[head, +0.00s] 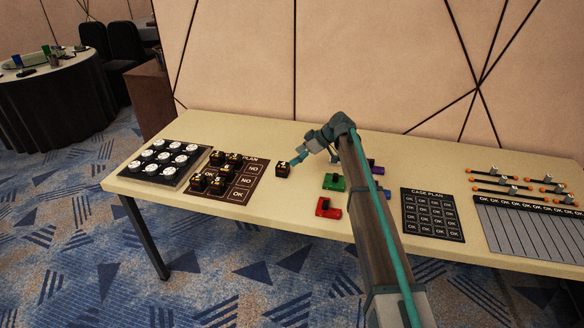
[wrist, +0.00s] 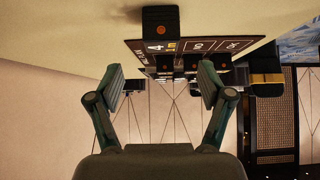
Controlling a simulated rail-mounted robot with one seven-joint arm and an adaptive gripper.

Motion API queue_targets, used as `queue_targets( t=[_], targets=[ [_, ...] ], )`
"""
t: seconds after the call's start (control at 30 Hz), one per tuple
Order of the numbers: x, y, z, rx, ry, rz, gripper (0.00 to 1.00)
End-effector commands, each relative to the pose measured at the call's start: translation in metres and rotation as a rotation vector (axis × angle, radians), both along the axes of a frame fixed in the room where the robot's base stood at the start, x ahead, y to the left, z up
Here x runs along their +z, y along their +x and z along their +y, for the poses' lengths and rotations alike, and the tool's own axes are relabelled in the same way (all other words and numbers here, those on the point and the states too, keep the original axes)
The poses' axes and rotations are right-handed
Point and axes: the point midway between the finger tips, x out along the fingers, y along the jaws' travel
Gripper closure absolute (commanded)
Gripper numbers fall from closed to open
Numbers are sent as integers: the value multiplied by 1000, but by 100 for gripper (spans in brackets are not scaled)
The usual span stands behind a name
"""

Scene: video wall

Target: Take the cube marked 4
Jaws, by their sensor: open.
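A dark cube with a gold mark on top (head: 283,170) stands alone on the table, right of the plan board; its mark is too small to read surely. My gripper (head: 300,157) is just right of this cube and close to it. In the wrist view my gripper (wrist: 161,82) is open, with nothing between its fingers. A dark cube with an orange dot (wrist: 161,20) shows beyond the fingertips, centred between them. Several similar cubes (head: 217,158) stand on the dark plan board (head: 238,194); their marks are not clearly legible.
A tray of white round pieces (head: 143,172) is at the left. Green (head: 334,182) and red (head: 326,208) blocks lie beside my arm. A case plan board (head: 432,215) and a slotted panel with rods (head: 520,230) are at the right. The wall runs behind the table (head: 290,222).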

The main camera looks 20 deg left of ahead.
Motion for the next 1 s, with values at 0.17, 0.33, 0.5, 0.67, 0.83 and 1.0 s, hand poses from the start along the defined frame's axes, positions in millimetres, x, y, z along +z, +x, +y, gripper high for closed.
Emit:
queue_targets(
  t=[0.17, 0.33, 0.5, 0.67, 0.83, 1.0],
  targets=[
    [-13, 0, 12, 2, -2, 2, 21],
    [-30, -1, 30, 2, -2, 2, 21],
    [-39, -2, 39, 1, -1, 1, 21],
    [-45, -4, 48, 1, -1, 1, 21],
    [-61, -6, 66, 1, -1, 1, 21],
    [-73, -7, 76, 1, -1, 1, 21]
  ],
)
